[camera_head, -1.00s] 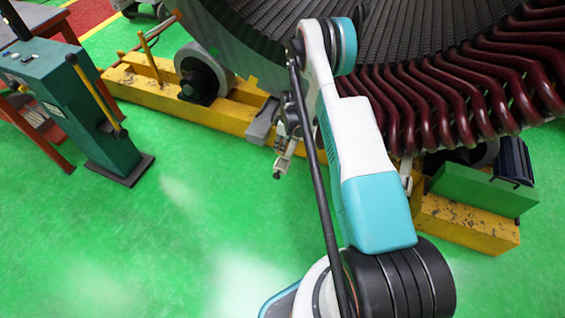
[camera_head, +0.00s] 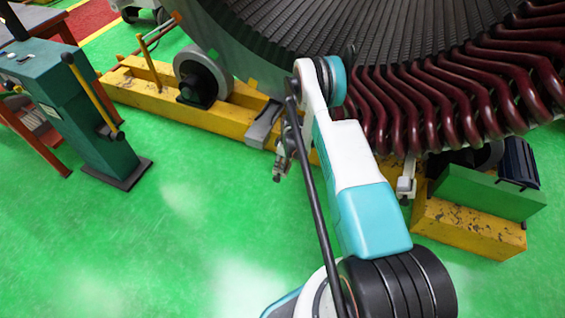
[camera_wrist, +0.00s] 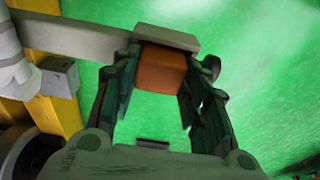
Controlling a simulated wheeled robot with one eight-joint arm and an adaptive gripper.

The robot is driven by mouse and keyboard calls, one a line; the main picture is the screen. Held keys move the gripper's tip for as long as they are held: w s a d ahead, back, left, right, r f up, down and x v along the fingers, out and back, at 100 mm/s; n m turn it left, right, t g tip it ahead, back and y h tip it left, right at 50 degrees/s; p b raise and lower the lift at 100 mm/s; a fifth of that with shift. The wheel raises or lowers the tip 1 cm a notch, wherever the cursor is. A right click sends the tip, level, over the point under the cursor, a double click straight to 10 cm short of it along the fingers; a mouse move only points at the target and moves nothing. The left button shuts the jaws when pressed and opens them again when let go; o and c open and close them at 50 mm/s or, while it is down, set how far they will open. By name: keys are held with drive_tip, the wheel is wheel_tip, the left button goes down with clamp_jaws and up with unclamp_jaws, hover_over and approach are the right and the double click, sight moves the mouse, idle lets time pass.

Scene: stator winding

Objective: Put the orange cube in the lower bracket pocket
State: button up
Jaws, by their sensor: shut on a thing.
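In the wrist view, the orange cube (camera_wrist: 163,69) sits between the two dark fingers of my gripper (camera_wrist: 157,88), which is shut on it. A grey bracket arm (camera_wrist: 82,38) runs in from the left, and its flat end plate (camera_wrist: 166,36) lies right at the cube's upper edge in the picture. I cannot tell whether the cube touches the plate or is inside a pocket. In the head view, my gripper is mostly hidden behind my arm, and the cube cannot be made out there.
A yellow beam (camera_head: 232,115) with rollers runs under the large stator (camera_head: 410,45) and its dark red coils (camera_head: 470,100). A green box (camera_head: 487,190) stands at the right. A green control stand (camera_head: 75,105) is at the left. The green floor in front is clear.

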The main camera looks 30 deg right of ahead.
drive_tip(key=o, duration=1.1)
drive_tip(key=shift+o, duration=0.2)
drive_tip(key=shift+r, duration=0.15)
drive_tip(key=a+r+m+t+p, duration=0.1)
drive_tip(key=a+r+m+p, duration=0.2)
drive_tip(key=r, duration=2.8)
drive_tip(key=s+a+r+t+h+p, duration=0.1)
drive_tip(key=s+a+r, duration=0.15)
drive_tip(key=r, duration=0.55)
drive_tip(key=s+a+r, duration=0.2)
drive_tip(key=a+r, duration=0.2)
drive_tip(key=r, duration=0.4)
drive_tip(key=s+a+r+m+t, duration=0.2)
drive_tip(key=s+a+r, duration=0.4)
drive_tip(key=s+r, duration=0.55)
drive_tip(key=s+a+r+m+t, duration=0.1)
drive_tip(key=s+a, duration=0.3)
drive_tip(key=s, duration=1.1)
drive_tip(key=shift+m+t, duration=0.4)
drive_tip(key=shift+m, duration=0.4)
